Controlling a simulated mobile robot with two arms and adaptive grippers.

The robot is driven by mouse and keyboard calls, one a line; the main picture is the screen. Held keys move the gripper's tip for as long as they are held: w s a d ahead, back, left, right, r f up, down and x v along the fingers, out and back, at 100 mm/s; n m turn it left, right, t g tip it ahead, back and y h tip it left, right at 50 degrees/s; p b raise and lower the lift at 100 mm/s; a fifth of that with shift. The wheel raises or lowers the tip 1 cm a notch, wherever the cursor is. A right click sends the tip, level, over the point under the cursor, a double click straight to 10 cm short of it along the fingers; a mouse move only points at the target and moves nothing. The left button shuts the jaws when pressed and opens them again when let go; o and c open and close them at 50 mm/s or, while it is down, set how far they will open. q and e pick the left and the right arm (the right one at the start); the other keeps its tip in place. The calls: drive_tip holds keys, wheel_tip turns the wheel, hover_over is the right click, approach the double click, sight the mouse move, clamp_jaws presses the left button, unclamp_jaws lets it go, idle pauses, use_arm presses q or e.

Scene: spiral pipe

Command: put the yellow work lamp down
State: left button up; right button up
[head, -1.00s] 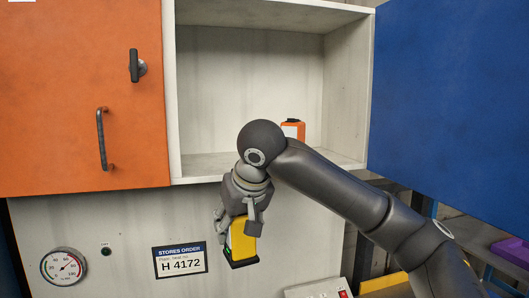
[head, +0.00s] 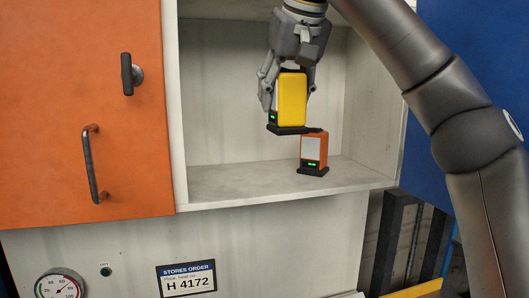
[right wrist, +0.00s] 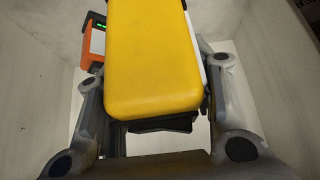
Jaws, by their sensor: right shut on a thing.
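The yellow work lamp (head: 292,100) has a dark base with a small green light. My right gripper (head: 288,85) is shut on it and holds it upright in front of the open cabinet compartment, above the level of the shelf (head: 235,181). The lamp also fills the middle of the right wrist view (right wrist: 153,60), between the two fingers (right wrist: 155,110). An orange lamp (head: 313,150) with a white panel and dark base stands on the shelf, lower and to the right of the yellow one; it shows at upper left in the right wrist view (right wrist: 93,42). My left gripper is not in view.
An orange door (head: 85,160) with a dark handle is at the left, and a blue door (head: 420,150) stands open at the right. The shelf left of the orange lamp is bare. A gauge (head: 62,284) and a stores order sign (head: 186,278) are below.

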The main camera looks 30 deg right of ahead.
drive_tip(key=w+f+p, duration=0.1)
drive_tip(key=w+f, duration=0.2)
drive_tip(key=w, duration=0.1)
drive_tip(key=w+f+p, duration=0.2)
drive_tip(key=w+f, duration=0.2)
drive_tip(key=w+f+p, duration=0.2)
drive_tip(key=w+f, duration=0.2)
drive_tip(key=shift+w+d+f, duration=0.15)
drive_tip(key=shift+w+d, duration=0.05)
drive_tip(key=shift+w, duration=0.1)
drive_tip(key=shift+f+p, duration=0.3)
drive_tip(key=shift+f, duration=0.2)
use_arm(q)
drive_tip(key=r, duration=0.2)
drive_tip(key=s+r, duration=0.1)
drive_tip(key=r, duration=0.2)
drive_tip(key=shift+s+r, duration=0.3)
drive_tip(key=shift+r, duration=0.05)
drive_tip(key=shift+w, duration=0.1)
use_arm(e)
drive_tip(key=shift+f, duration=0.1)
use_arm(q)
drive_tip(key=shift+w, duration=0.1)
use_arm(e)
drive_tip(key=o, duration=1.2)
